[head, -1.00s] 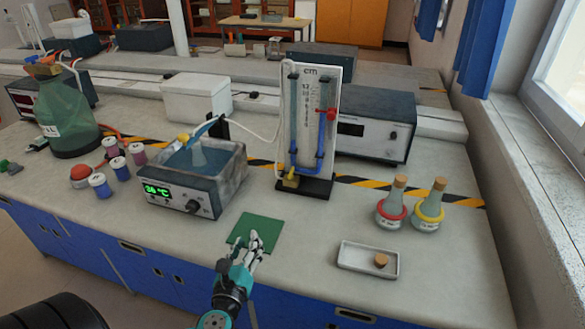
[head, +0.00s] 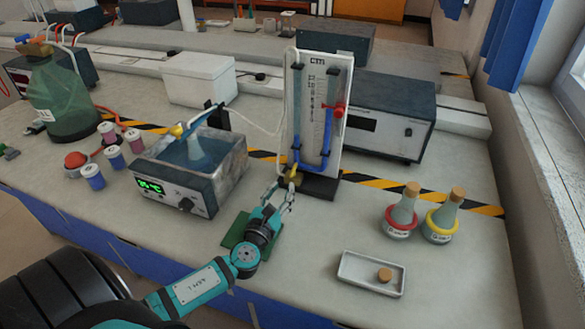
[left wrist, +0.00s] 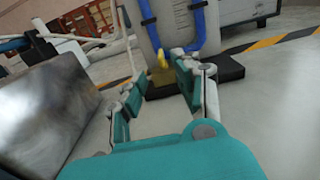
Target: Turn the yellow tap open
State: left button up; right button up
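The yellow tap (head: 293,176) sits low on the front of the manometer (head: 316,120), a white scale board with blue-filled tubes on a black base. My left gripper (head: 284,192) is just in front of the tap, at the left end of the base. In the left wrist view, the gripper (left wrist: 160,85) is open, its two fingers apart with nothing held. The tap's yellow handle (left wrist: 161,58) shows beyond and between the fingertips. I cannot tell whether a finger touches it. My right gripper is not in view.
A water bath (head: 190,172) stands close left of my left gripper. A green mat (head: 240,232) lies under the arm. Two stoppered flasks (head: 402,212) and a white tray (head: 371,274) are at right. A grey instrument box (head: 388,115) stands behind.

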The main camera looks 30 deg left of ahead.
aim_at(290, 175)
pick_arm(q)
jog(key=x, duration=0.7)
jog(key=shift+w, duration=0.4)
jog(key=shift+w+a, duration=0.15)
jog(key=shift+w, duration=0.35)
grip_shut()
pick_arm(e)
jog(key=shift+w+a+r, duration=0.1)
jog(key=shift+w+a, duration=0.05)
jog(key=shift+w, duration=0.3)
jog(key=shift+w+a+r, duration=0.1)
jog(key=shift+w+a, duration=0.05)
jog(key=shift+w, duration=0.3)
